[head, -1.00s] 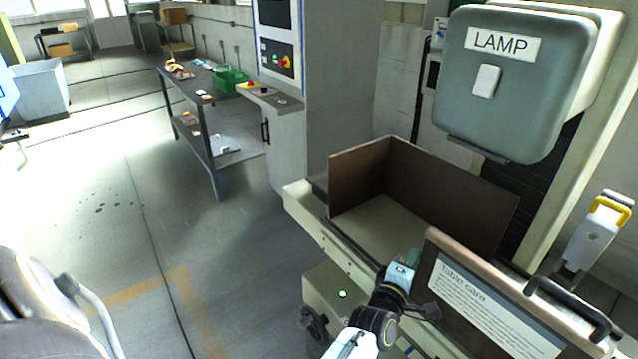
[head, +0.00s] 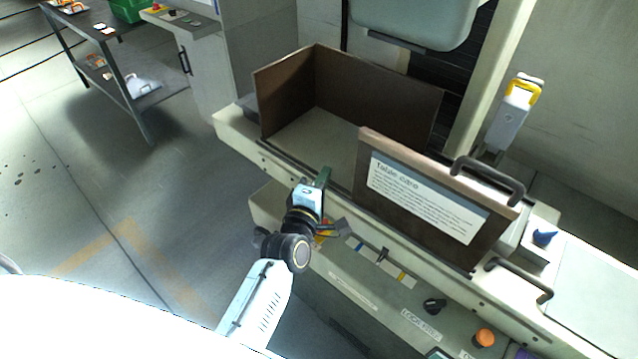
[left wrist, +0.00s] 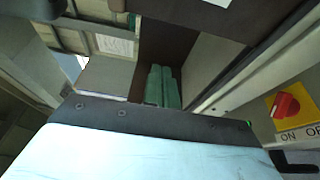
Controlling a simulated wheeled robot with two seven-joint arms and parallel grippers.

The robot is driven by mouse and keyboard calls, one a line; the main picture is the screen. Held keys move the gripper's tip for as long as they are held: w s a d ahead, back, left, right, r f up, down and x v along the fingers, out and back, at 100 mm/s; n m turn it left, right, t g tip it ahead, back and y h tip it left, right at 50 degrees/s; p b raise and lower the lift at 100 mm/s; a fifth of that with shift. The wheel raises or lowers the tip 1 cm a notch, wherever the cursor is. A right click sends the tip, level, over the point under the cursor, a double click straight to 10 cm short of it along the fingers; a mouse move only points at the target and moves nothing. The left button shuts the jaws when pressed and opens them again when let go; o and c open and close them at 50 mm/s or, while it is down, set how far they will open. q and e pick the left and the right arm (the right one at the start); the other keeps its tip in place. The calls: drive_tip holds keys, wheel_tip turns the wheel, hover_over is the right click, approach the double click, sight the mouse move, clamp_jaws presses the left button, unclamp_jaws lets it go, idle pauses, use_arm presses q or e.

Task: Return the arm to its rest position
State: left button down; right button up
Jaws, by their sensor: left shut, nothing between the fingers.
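My left arm comes in from the bottom of the head view. Its left gripper (head: 323,178) is at the front edge of the machine's table, just left of the brown panel with the "Table care" sign (head: 425,195). The green fingers are shut together with nothing between them. In the left wrist view the shut green fingers (left wrist: 163,88) point ahead, side by side. My right gripper is not in view.
A brown-walled open tank (head: 375,95) stands behind the gripper. The control front has a black knob (head: 434,305) and an orange button (head: 484,338). A red switch (left wrist: 289,105) shows at right in the wrist view. Floor at left is open, up to a dark bench (head: 112,75).

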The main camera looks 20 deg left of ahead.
use_arm(q)
drive_tip(key=s+d+f+m+g+h+b, duration=0.15)
drive_tip(key=s+f+m+g, duration=0.35)
drive_tip(key=f, duration=0.8)
drive_tip(key=s+d+f+m+g+b, duration=0.1)
drive_tip(key=s+f+m+b, duration=0.2)
drive_tip(key=s+f, duration=0.65)
drive_tip(key=s+d+f+m+g+h+b, duration=0.1)
drive_tip(key=s+f+m+g+b, duration=0.2)
drive_tip(key=f, duration=1.2)
drive_tip(key=s+a+f+m+g+b, duration=0.1)
drive_tip(key=s+a+f+m+g, duration=0.1)
drive_tip(key=s+f, duration=0.4)
drive_tip(key=s+a+f+m+g+y+b, duration=0.1)
drive_tip(key=s+f, duration=0.5)
drive_tip(key=s, duration=0.7)
drive_tip(key=s+a+f+m+g+b, duration=0.2)
drive_tip(key=s+a+f+m+g, duration=0.3)
drive_tip(key=s, duration=0.5)
wheel_tip(320, 180, down, 2)
drive_tip(key=shift+m, duration=1)
drive_tip(key=shift+a+y, duration=0.1)
drive_tip(key=shift+y, duration=0.15)
